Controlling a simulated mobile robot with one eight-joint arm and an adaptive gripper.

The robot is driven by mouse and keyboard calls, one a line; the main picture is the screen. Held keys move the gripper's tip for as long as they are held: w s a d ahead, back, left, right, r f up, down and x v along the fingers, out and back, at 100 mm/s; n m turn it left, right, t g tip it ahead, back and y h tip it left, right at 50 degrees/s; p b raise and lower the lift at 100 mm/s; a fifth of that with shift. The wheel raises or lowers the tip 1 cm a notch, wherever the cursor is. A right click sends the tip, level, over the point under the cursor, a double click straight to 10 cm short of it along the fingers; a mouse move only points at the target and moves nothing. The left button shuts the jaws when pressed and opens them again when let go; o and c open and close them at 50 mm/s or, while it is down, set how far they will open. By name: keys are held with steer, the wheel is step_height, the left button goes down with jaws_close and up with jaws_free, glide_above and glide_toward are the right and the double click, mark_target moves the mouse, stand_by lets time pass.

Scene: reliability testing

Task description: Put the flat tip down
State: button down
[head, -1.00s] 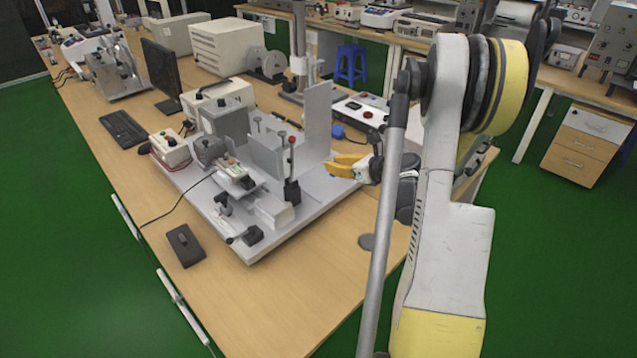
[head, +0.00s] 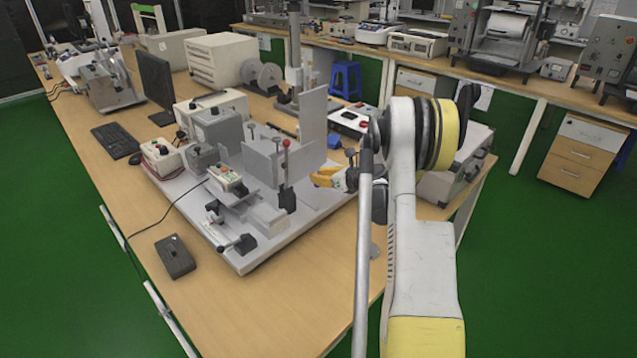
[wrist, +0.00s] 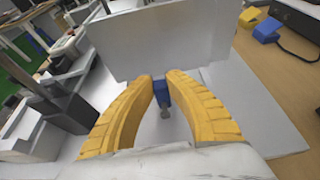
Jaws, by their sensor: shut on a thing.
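My gripper (head: 318,178) shows in the head view at the right side of the grey test fixture, close to its upright plate (head: 313,117). In the wrist view its two yellow fingers (wrist: 160,82) are closed on a small blue piece with a short grey metal end, which I take for the flat tip (wrist: 162,95). The metal end points toward the camera side. The tip is hidden in the head view. The grey upright plate (wrist: 170,42) stands just beyond the fingertips, and a flat light surface lies below. I cannot tell whether the tip touches it.
The fixture's white base plate (head: 243,262) carries a lever with a red knob (head: 286,145) left of my gripper. A blue object with a cable (wrist: 266,30) lies on the table beyond. A black box (head: 175,257) lies front left. Bare wood is free in front.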

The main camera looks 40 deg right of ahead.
steer(key=shift+f, duration=0.5)
steer(key=shift+f, duration=0.25)
steer(key=c, duration=1.5)
jaws_free()
steer(key=shift+o, duration=0.2)
steer(key=shift+r, duration=0.1)
steer(key=shift+r, duration=0.1)
